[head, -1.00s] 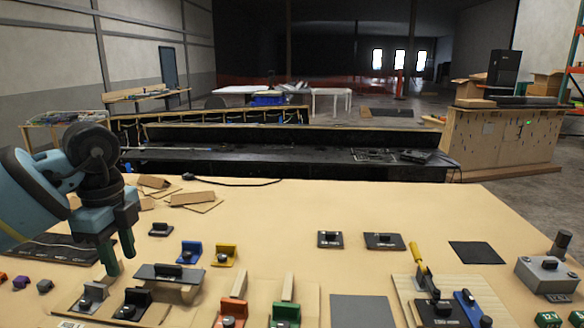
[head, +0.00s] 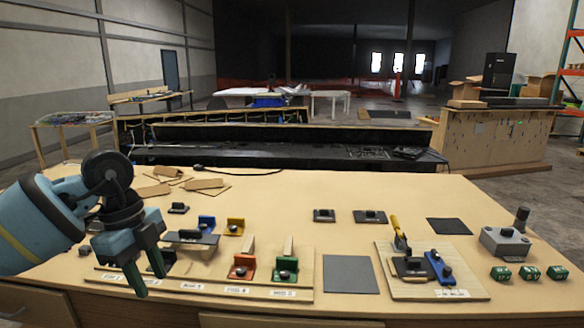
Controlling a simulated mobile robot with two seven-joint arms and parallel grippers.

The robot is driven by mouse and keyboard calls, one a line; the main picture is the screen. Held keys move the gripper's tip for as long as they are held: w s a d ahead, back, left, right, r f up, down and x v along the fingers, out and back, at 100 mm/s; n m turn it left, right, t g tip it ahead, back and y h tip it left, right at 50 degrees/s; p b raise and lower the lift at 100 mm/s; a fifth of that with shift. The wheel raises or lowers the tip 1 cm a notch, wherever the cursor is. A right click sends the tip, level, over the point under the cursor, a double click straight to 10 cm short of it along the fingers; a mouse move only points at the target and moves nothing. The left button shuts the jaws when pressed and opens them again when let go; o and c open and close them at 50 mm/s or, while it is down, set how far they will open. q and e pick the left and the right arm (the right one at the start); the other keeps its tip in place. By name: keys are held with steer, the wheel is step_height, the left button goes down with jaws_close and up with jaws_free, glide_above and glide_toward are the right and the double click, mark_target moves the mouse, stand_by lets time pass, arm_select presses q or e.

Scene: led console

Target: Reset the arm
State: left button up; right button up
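My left gripper (head: 148,280), teal with dark green fingers, hangs at the left over the front of the wooden table. Its fingers point down and are apart, with nothing seen between them. It covers the left part of a board (head: 209,290) that bears white labels and several coloured holders. A red holder (head: 242,267) and a green holder (head: 286,269) stand on that board to the right of the gripper. Parts behind the gripper are hidden. My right gripper is out of view.
Blue (head: 206,224) and yellow (head: 235,227) pieces stand farther back. At the right are a board with a yellow-handled lever (head: 398,232), a grey box (head: 505,243) and several green blocks. A grey square (head: 350,274) lies front centre.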

arm_select(q)
steer(key=s+d+f+m+h, duration=0.1)
steer(key=s+d+f+h, duration=0.2)
steer(key=d+h, duration=0.4)
steer(key=s+d+f+m+h, duration=0.1)
steer(key=s+d+f+h, duration=0.1)
steer(key=d+h, duration=0.45)
steer(key=s+d+f+m+h, duration=0.1)
steer(key=s+d+f+h, duration=0.3)
steer(key=d, duration=0.5)
steer(key=a+f+n+t+y, duration=0.5)
steer(key=f+n+t+y, duration=0.1)
steer(key=f+n+t, duration=0.25)
steer(key=a+f+n+t+y, duration=0.5)
steer(key=f+n+t, duration=0.3)
steer(key=n+t, duration=0.15)
steer(key=s+a+f+n+g+y, duration=0.2)
steer(key=s+a+f+g+y, duration=0.1)
steer(key=s+f, duration=0.5)
steer(key=s+a+f+n+g+y, duration=0.2)
steer(key=s+a+f+g, duration=0.3)
steer(key=s+f, duration=0.4)
steer(key=shift+s+y, duration=0.6)
steer(key=shift+y, duration=0.15)
